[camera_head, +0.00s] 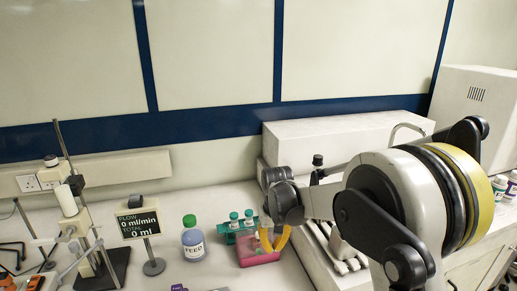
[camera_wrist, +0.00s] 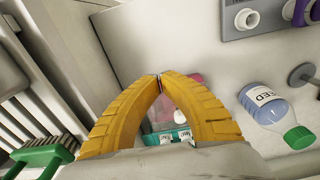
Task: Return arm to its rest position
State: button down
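My gripper (camera_head: 272,250) has yellow fingers and hangs at the end of my arm, near the middle of the head view. It appears in front of the pink rack (camera_head: 258,259) on the bench. In the wrist view the fingertips of my gripper (camera_wrist: 160,77) meet, with nothing seen held between them. Part of the pink rack (camera_wrist: 168,108) and a teal rack (camera_wrist: 182,136) show through the gap behind the tips. The exact height of the fingers above the bench cannot be told.
A FEED bottle with a green cap (camera_head: 193,241) stands left of the teal rack (camera_head: 232,231). A flow display (camera_head: 139,223) and a stand with a rod (camera_head: 85,225) are further left. A large white instrument (camera_head: 330,140) is behind my arm.

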jog(key=s+d+r+m+t, duration=0.1)
jog(key=s+d+r+t, duration=0.1)
jog(key=s+d+r, duration=0.35)
jog(key=s+d+r+t, duration=0.1)
jog(key=s+d+r, duration=0.2)
jog(key=s+r, duration=0.45)
jog(key=s+d+t, duration=0.1)
jog(key=s+d, duration=0.1)
jog(key=s, duration=0.4)
jog(key=s+d+m+t, duration=0.1)
jog(key=s+d+t, duration=0.1)
jog(key=s, duration=0.5)
jog(key=shift+s+d+r+m, duration=0.3)
jog(key=shift+d+r, duration=0.15)
jog(key=shift+d, duration=0.4)
